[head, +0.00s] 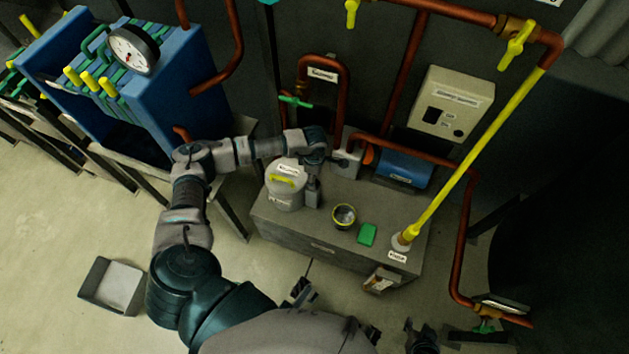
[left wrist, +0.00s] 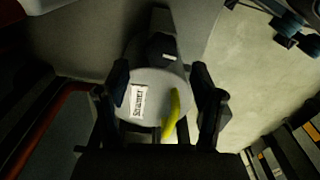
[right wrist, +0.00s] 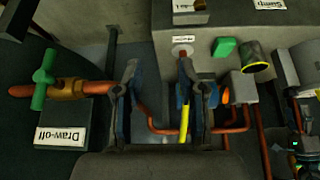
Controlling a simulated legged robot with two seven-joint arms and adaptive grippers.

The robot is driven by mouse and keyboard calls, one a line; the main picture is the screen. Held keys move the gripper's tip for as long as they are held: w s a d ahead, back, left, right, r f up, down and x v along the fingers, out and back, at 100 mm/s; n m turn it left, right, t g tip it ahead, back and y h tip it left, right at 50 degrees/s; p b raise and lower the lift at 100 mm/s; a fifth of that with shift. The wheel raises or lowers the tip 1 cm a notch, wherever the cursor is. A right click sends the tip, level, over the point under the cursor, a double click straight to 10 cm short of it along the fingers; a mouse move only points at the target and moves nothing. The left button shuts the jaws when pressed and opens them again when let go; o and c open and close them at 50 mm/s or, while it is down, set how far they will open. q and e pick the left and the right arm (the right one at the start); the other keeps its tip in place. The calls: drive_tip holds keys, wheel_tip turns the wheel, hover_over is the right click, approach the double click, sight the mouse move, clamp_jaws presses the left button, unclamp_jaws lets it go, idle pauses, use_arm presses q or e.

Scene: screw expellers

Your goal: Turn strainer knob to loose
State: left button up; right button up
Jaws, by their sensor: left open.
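The strainer (head: 284,193) is a pale round pot with labels on the bench's left end. Its lid carries a yellow bar knob (head: 285,181). In the left wrist view the strainer lid (left wrist: 150,82) shows a label, and the yellow knob (left wrist: 172,115) lies on its right half. My left gripper (left wrist: 161,72) is open, with its fingers on either side of the lid in this view; I cannot tell whether they touch it. My right gripper (head: 420,336) is at the lower edge of the head view. In the right wrist view my right gripper (right wrist: 168,75) is open and empty.
The bench (head: 335,250) also bears a yellow-rimmed cup (head: 344,215), a green block (head: 367,234) and the foot of a yellow pipe (head: 470,155). Copper pipes run behind. A draw-off valve (right wrist: 45,80) is left in the right wrist view. A grey tray (head: 112,284) lies on the floor.

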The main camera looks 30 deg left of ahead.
use_arm(q)
drive_tip(key=f, duration=0.1)
drive_tip(key=d+f, duration=0.1)
drive_tip(key=f, duration=0.1)
drive_tip(key=shift+f+b, duration=0.3)
drive_tip(key=shift+f, duration=0.25)
drive_tip(key=shift+a+f, duration=0.1)
drive_tip(key=shift+a, duration=0.2)
drive_tip(key=shift+a+f, duration=0.15)
drive_tip(key=shift+a, duration=0.25)
drive_tip(key=shift+c, duration=0.6)
drive_tip(key=c, duration=0.4)
drive_tip(key=shift+d, duration=0.2)
drive_tip(key=c, duration=0.4)
drive_tip(key=shift+d+r, duration=0.2)
drive_tip(key=shift+d, duration=0.15)
drive_tip(key=shift+c, duration=1.1)
use_arm(e)
drive_tip(key=w, duration=0.1)
drive_tip(key=w+t, duration=0.1)
drive_tip(key=w+r+t, duration=0.1)
drive_tip(key=shift+w+a+y, duration=0.3)
drive_tip(key=shift+a, duration=0.1)
